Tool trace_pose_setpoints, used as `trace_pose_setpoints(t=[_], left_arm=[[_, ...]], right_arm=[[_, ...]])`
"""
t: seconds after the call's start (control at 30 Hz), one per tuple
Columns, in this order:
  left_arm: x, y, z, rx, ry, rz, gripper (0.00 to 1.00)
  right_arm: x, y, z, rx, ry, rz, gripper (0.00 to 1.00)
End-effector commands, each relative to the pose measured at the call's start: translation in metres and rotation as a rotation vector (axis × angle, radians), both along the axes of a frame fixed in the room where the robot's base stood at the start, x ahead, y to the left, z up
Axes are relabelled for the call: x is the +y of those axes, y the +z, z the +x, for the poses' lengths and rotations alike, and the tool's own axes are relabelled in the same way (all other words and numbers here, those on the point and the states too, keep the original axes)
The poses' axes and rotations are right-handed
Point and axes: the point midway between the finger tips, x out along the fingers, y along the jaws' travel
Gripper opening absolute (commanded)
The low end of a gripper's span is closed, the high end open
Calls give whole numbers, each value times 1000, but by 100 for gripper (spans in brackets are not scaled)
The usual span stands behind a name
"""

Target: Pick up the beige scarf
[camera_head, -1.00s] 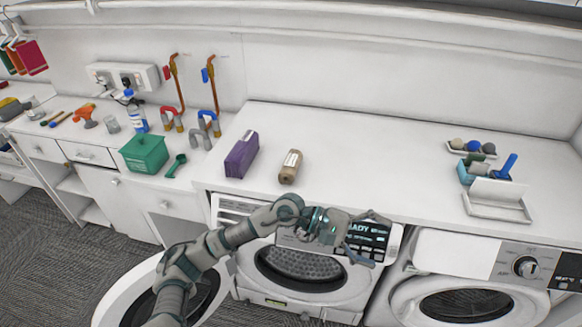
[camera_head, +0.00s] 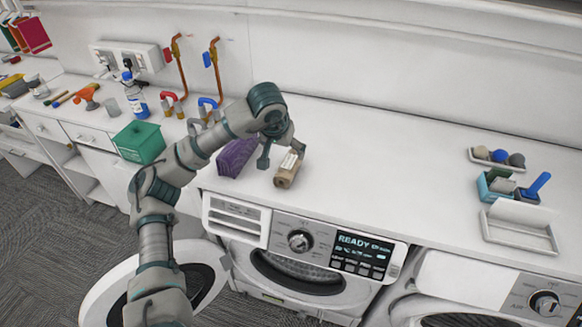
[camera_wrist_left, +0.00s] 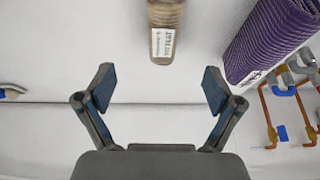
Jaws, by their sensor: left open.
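The beige scarf (camera_head: 286,172) is a small rolled bundle with a white printed label. It lies on the white counter above the washing machine, beside a purple rolled cloth (camera_head: 236,158). My left gripper (camera_head: 281,160) is open above the counter, its fingers close around the scarf's place in the head view. In the left wrist view the scarf (camera_wrist_left: 166,28) is ahead of the open fingers (camera_wrist_left: 158,90), centred between them and not held. The purple cloth (camera_wrist_left: 268,38) is to its right there. My right gripper is not in view.
A green box (camera_head: 139,142), a blue-labelled bottle (camera_head: 136,98) and copper pipes (camera_head: 215,75) stand to the left. A teal caddy (camera_head: 505,186) and white tray (camera_head: 519,228) sit at the right. The counter (camera_head: 390,160) between is clear.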

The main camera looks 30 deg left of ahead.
Motion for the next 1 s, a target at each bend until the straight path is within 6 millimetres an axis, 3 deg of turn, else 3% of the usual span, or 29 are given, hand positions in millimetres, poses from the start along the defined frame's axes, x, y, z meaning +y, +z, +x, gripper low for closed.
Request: trace_pose_setpoints(t=[0.1,0.23,0.47,0.77,1.0], left_arm=[[5,-31,13,7,3,-4,92],[7,-53,22,5,1,-6,92],[9,-70,29,2,1,-6,92],[10,-107,49,3,0,-4,92],[14,-113,51,1,1,-6,92]], right_arm=[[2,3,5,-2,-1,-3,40],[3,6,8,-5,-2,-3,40],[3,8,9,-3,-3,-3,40],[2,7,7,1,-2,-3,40],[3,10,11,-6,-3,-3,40]])
